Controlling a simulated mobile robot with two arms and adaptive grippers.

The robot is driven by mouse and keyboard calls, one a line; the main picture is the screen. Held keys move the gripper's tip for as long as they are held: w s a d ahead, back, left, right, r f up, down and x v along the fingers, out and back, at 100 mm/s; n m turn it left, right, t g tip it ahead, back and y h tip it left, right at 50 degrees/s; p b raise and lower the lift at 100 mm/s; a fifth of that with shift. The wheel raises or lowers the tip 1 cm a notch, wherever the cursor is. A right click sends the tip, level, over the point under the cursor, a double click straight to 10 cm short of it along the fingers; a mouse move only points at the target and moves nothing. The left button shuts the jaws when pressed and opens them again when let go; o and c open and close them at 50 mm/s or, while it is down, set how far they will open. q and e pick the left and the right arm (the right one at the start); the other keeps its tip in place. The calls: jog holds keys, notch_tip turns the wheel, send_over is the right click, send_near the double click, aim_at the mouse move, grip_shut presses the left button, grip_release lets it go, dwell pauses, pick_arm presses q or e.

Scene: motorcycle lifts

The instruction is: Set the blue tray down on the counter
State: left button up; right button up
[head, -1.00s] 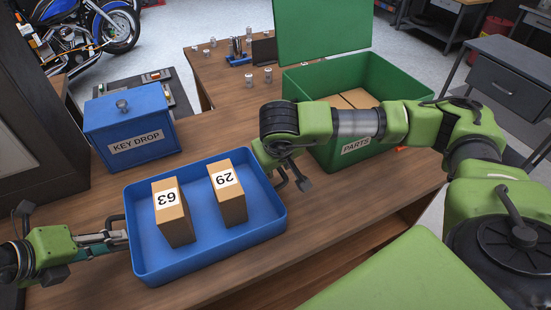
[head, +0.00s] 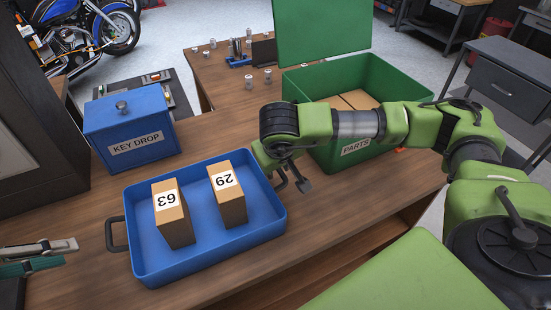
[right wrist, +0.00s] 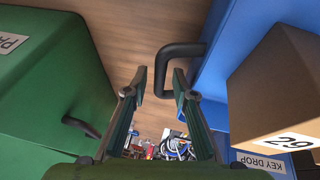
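The blue tray (head: 205,250) appears to rest level on the wooden counter (head: 330,205). It carries two brown boxes, one marked 63 (head: 172,225) and one marked 29 (head: 229,205). My left gripper (head: 69,252) is open and empty, left of the tray's black left handle (head: 115,234) and apart from it. My right gripper (head: 292,178) is at the tray's right side. In the right wrist view its fingers (right wrist: 161,75) are spread, with the bar of the tray's right handle (right wrist: 180,50) between them and gaps on both sides.
A blue key drop box (head: 130,125) stands behind the tray. A green parts bin (head: 390,85) with its lid up stands behind my right arm. A dark cabinet (head: 40,130) is at the left. Bare counter shows in front of the tray.

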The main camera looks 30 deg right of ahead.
jog(key=v, duration=1.2)
jog(key=shift+f, duration=0.1)
